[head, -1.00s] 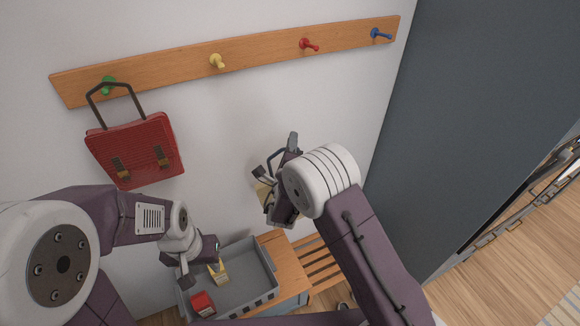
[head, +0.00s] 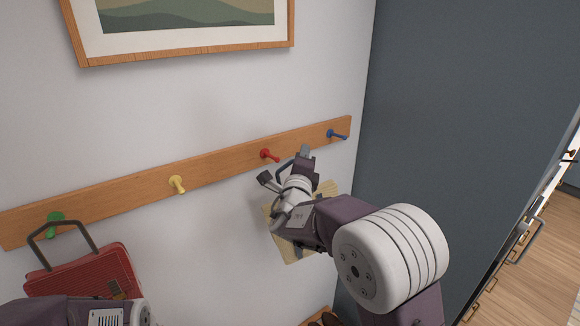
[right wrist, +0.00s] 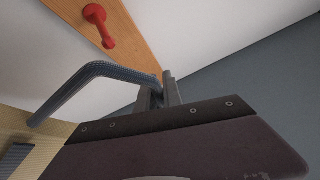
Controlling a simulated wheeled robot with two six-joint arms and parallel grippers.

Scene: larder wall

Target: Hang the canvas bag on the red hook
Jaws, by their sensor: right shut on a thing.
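The canvas bag (head: 328,187) is beige with a dark looped handle. It hangs below my right gripper (head: 304,153), which is shut on the handle and partly hides the bag. In the right wrist view the handle (right wrist: 75,80) runs into the shut fingers (right wrist: 160,92), and some of the bag's cloth (right wrist: 28,150) shows at lower left. The red hook (head: 268,155) is an empty peg on the wooden rail, just left of the right gripper's tips. The red hook (right wrist: 98,22) is also at the top of the right wrist view, apart from the handle. My left gripper is out of view.
The wooden rail (head: 225,176) also carries an empty yellow hook (head: 177,183) and an empty blue hook (head: 337,134). A red bag (head: 85,275) hangs on the green hook (head: 55,222). A framed picture (head: 185,48) is above, and a dark panel (head: 450,120) stands at right.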

